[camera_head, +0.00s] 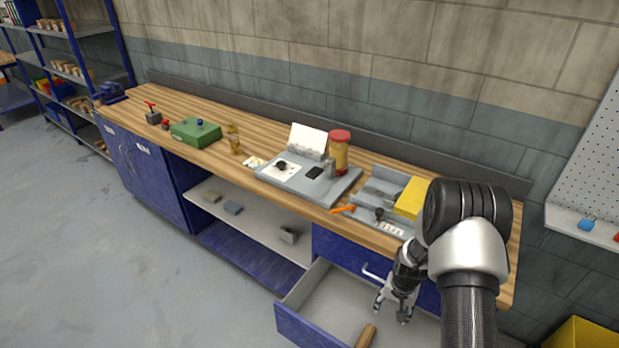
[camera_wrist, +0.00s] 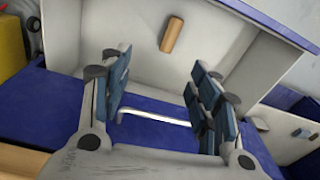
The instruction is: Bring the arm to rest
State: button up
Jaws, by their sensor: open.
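My gripper (camera_head: 393,304) hangs in front of the bench, over the open drawer at the right. Its two fingers are spread, and nothing is between them. In the wrist view my gripper (camera_wrist: 160,95) also shows open, with the drawer handle (camera_wrist: 155,119) seen beyond the gap. The open blue drawer (camera_head: 303,329) has a grey inside, and a brown wooden cylinder (camera_head: 366,336) lies in it. The cylinder also shows in the wrist view (camera_wrist: 172,35), apart from the fingers. My arm hides part of the bench's right end.
The wooden bench top (camera_head: 222,165) holds a grey plate (camera_head: 318,190) with a red-capped jar (camera_head: 339,152), a grey tray (camera_head: 376,172) with a yellow block (camera_head: 411,197), an orange tool (camera_head: 343,209) and a green box (camera_head: 195,132). Open floor lies in front at left.

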jog(key=s+a+r+n+t+b, duration=0.1)
jog(key=s+a+r, duration=0.1)
jog(key=r, duration=0.7)
jog(key=s+a+r+n+b, duration=0.1)
jog(key=s+a+r+b, duration=0.1)
jog(key=r, duration=0.7)
jog(key=s+a+r+n+t+b, duration=0.1)
jog(key=s+a+r, duration=0.15)
jog(key=r, duration=0.65)
jog(key=s+a+r+n+t+b, duration=0.1)
jog(key=s+a+r+b, duration=0.1)
jog(key=s, duration=0.8)
jog(key=s+a+r+n+b, duration=0.1)
jog(key=s+r, duration=0.4)
jog(key=s, duration=0.6)
jog(key=shift+a+t+b, duration=0.35)
jog(key=shift+a+t, duration=0.05)
jog(key=shift+a, duration=0.05)
